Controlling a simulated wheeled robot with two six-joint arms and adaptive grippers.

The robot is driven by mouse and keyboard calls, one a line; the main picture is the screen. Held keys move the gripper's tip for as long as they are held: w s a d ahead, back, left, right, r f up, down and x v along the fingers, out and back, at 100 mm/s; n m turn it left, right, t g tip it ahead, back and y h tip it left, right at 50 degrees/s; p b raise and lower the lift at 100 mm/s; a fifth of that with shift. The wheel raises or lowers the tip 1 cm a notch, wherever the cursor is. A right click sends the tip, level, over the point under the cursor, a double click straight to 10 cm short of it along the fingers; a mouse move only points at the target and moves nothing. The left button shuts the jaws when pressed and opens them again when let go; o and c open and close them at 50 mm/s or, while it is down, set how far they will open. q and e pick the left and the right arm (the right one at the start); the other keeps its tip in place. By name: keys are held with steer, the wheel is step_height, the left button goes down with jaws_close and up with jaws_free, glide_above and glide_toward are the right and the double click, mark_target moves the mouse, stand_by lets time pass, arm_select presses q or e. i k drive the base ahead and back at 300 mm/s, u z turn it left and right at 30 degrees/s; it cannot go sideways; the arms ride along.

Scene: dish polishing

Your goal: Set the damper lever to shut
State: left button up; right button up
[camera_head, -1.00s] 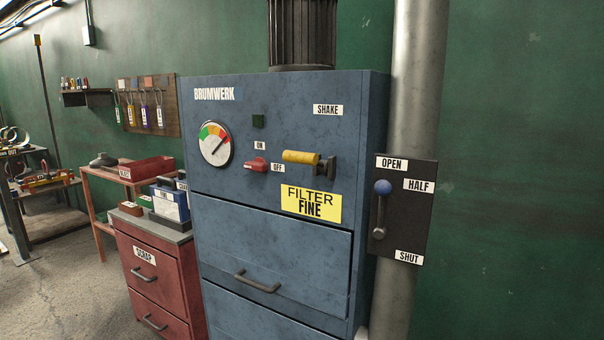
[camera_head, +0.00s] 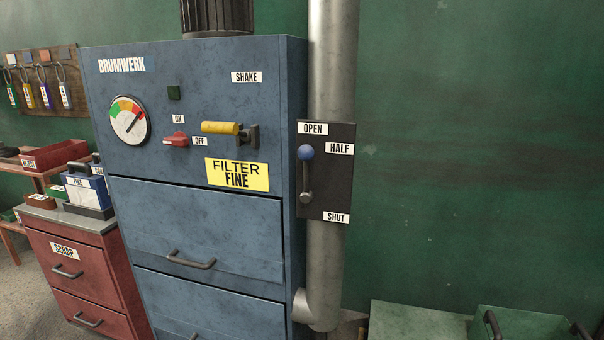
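The damper lever (camera_head: 306,175) is a grey handle with a blue ball knob on a dark plate (camera_head: 335,178). The plate is fixed to the metal pipe beside the blue Brumwerk cabinet. The lever stands upright, pivot at the bottom and knob at the top, just below the OPEN label (camera_head: 313,129). The HALF label (camera_head: 340,148) is to the right of the knob, and the SHUT label (camera_head: 336,217) is at the plate's lower right. Neither of my grippers is in view.
The blue cabinet (camera_head: 210,225) carries a gauge (camera_head: 129,121), a red switch (camera_head: 176,140) and a yellow shake handle (camera_head: 220,128). A red drawer unit (camera_head: 75,270) stands at left. A green container (camera_head: 525,323) is at the lower right. The wall right of the pipe is bare.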

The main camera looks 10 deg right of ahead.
mark_target(305, 152)
steer(key=k, duration=1.25)
steer(key=z, duration=1.05)
steer(key=i, duration=1.65)
steer(key=u, duration=0.8)
